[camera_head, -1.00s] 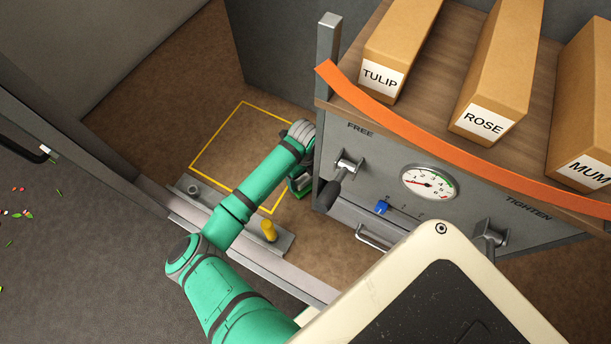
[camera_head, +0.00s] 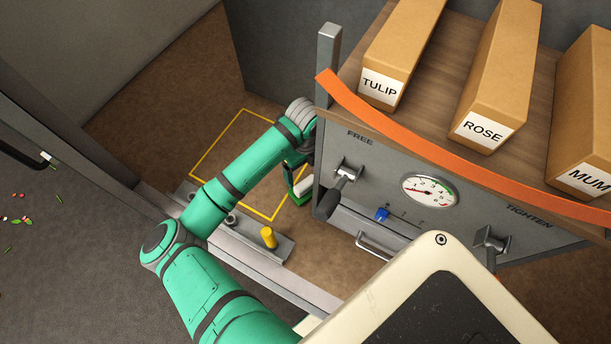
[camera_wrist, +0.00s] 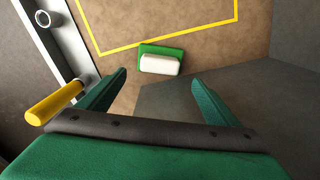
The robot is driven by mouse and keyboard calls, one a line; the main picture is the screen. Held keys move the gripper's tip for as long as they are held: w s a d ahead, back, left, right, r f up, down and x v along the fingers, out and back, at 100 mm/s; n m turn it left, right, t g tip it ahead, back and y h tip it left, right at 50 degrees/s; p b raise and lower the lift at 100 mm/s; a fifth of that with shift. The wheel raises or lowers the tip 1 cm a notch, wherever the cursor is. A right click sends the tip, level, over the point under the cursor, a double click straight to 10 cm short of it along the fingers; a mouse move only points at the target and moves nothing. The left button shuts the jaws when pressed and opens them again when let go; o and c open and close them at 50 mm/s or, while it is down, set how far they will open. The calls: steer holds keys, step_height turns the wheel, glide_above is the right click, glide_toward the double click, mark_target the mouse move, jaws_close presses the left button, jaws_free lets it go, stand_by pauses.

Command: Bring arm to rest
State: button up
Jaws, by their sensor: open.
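My green arm reaches from the bottom of the head view toward the grey cabinet's left side. My gripper (camera_wrist: 158,88) shows in the wrist view with its two green fingers spread wide and nothing between them. In the head view the gripper is mostly hidden behind the wrist and the cabinet edge. Beyond the fingertips, a green block with a white top (camera_wrist: 160,60) lies on the brown floor by the yellow outline (camera_wrist: 165,35). The block also shows in part in the head view (camera_head: 302,187), just beside the wrist.
The grey cabinet (camera_head: 385,225) has levers, a gauge (camera_head: 430,190) and an orange strap (camera_head: 450,160) before boxes labelled TULIP (camera_head: 400,50), ROSE (camera_head: 498,75) and MUM (camera_head: 590,110). A yellow peg (camera_head: 268,237) stands on a metal rail. The floor inside the yellow outline (camera_head: 242,110) looks clear.

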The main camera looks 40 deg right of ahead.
steer(key=shift+r, duration=0.9)
